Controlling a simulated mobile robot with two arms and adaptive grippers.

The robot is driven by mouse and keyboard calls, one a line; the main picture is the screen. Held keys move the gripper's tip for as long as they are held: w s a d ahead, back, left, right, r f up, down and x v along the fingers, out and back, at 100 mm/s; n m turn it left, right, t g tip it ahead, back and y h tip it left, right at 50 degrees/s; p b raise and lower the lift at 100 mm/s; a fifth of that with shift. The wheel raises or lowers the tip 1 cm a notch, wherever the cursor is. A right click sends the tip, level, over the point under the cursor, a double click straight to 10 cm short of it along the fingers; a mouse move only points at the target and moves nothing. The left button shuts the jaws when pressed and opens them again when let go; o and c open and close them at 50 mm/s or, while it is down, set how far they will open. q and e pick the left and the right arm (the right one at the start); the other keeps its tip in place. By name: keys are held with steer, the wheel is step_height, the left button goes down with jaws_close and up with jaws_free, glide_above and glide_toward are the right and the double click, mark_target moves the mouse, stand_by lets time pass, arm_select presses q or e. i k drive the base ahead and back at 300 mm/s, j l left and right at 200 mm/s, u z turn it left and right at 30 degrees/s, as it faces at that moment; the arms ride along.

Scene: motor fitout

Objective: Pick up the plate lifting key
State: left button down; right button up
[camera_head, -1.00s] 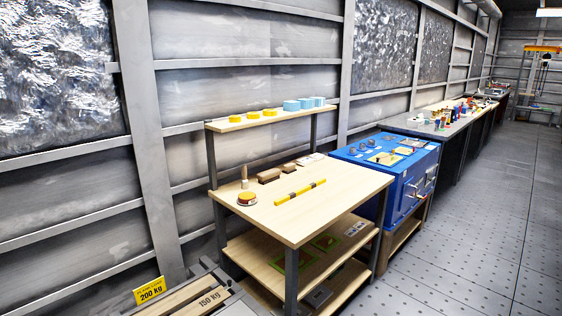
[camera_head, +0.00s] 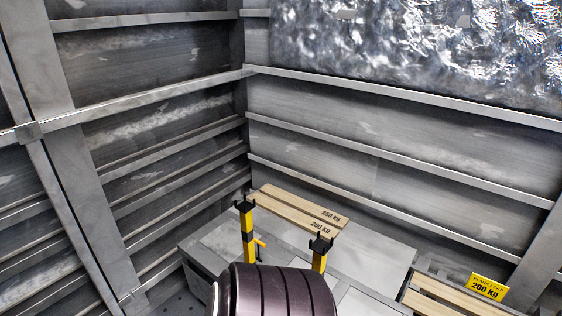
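I do not make out a plate lifting key in the head view. Neither of my grippers shows there, so I cannot tell their state or where they are relative to the key.
Wooden planks (camera_head: 290,214) marked 200 kg and 250 kg lie by two yellow-and-black stands (camera_head: 247,228) on a grey platform (camera_head: 375,246). A dark ribbed rounded object (camera_head: 272,293) fills the bottom centre. A yellow 200 kg sign (camera_head: 487,287) stands by more planks (camera_head: 440,297). Grey walls meet behind.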

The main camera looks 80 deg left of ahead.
mark_target(259, 244)
steer(key=i+u, duration=0.1)
steer(key=u, duration=0.3)
steer(key=l+u, duration=0.15)
steer(key=u, duration=0.25)
steer(key=i+l+u, duration=0.1)
steer(key=u, duration=2.1)
steer(key=i+l+u, duration=0.15)
steer(key=u, duration=0.15)
steer(key=i, duration=0.1)
